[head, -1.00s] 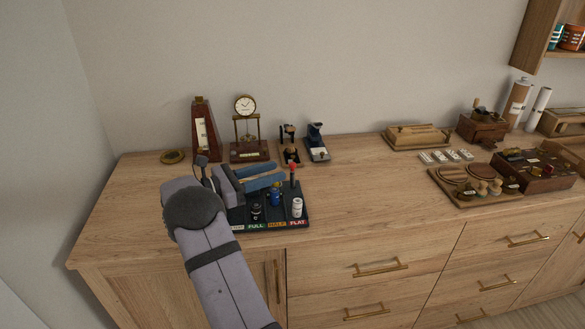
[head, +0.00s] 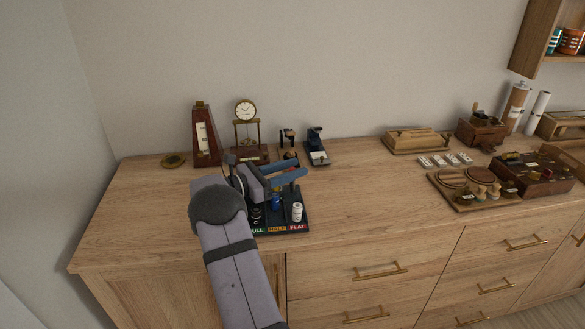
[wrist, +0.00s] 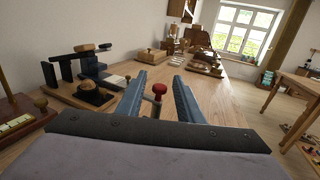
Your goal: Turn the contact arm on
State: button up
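A red-knobbed lever (wrist: 159,89), which looks like the contact arm, stands upright between my fingers in the wrist view. In the head view it is hidden behind my gripper (head: 299,167). It rises from the dark board (head: 304,222) with coloured labels at its front edge. My gripper, with two blue fingers, is open in the wrist view (wrist: 159,77), one finger on each side of the red knob. I see gaps between the knob and the fingers. The lever's base is hidden in both views.
Behind are a metronome (head: 205,137), a clock (head: 246,112) and a blue-black device (head: 316,147). The wooden top right of the board is clear.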

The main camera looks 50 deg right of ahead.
jog(key=shift+d, duration=0.1)
grip_shut()
jog(key=shift+n+t, duration=0.3)
jog(key=shift+t, duration=0.1)
jog(key=shift+r+t+h, duration=0.1)
jog(key=shift+t+h, duration=0.2)
jog(key=shift+n+t+h, duration=0.4)
jog(key=shift+n+t, duration=0.8)
jog(key=shift+t, duration=0.3)
grip_release()
